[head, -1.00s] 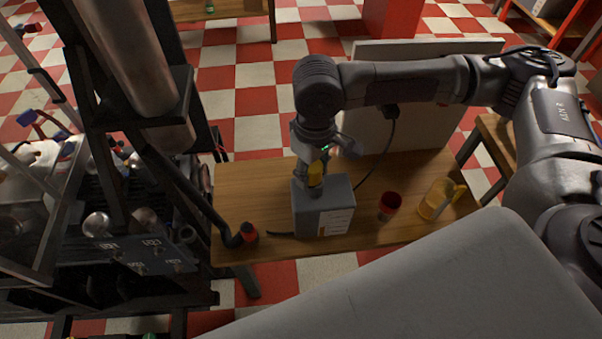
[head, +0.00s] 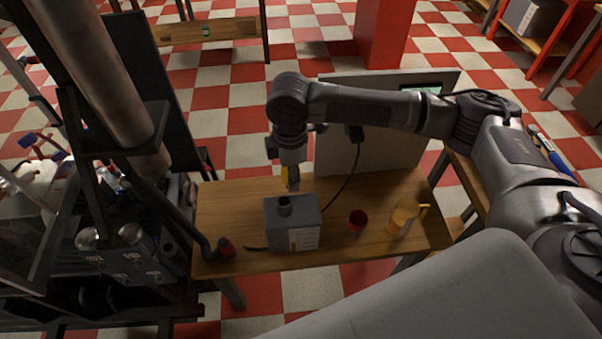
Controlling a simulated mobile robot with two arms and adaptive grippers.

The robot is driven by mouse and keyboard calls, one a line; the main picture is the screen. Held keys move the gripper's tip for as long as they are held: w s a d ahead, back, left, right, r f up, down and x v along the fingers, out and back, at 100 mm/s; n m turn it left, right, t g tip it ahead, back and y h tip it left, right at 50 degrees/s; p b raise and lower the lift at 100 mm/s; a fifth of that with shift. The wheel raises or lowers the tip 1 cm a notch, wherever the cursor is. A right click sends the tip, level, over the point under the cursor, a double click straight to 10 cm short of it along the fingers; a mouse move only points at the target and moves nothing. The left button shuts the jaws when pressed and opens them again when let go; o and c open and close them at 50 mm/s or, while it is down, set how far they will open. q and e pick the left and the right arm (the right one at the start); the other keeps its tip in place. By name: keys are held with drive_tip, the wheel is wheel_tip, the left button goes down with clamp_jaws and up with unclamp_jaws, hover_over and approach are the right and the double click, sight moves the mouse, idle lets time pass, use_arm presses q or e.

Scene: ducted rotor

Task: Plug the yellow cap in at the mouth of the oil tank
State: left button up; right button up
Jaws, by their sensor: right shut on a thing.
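The oil tank (head: 304,233) is a grey box with a white label, upright on the wooden table. Its round mouth (head: 284,204) is a short dark neck on top, and it is uncovered. My right gripper (head: 289,184) is above and slightly behind the mouth, apart from the tank. It is shut on the yellow cap (head: 285,174), which is mostly hidden by the fingers. My left gripper is not in view.
A red cup (head: 357,221) and a yellow jug (head: 403,217) stand right of the tank on the table (head: 235,199). A nozzle with a red end (head: 226,246) lies at left. A pale panel (head: 335,147) with a hanging cable stands behind. Dark machinery fills the left.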

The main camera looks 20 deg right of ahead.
drive_tip(key=w+f+n+p, duration=0.1)
drive_tip(key=f+n+p, duration=0.1)
drive_tip(key=n, duration=0.6)
drive_tip(key=w+a+f+n+p, duration=0.1)
drive_tip(key=n+p, duration=0.3)
drive_tip(key=n, duration=0.4)
drive_tip(key=shift+w+f, duration=0.75)
drive_tip(key=shift+f, duration=0.15)
wheel_tip(320, 180, down, 6)
drive_tip(key=b, duration=0.3)
drive_tip(key=shift+a+r, duration=0.1)
drive_tip(key=shift+r, duration=0.1)
drive_tip(key=shift+f, duration=0.25)
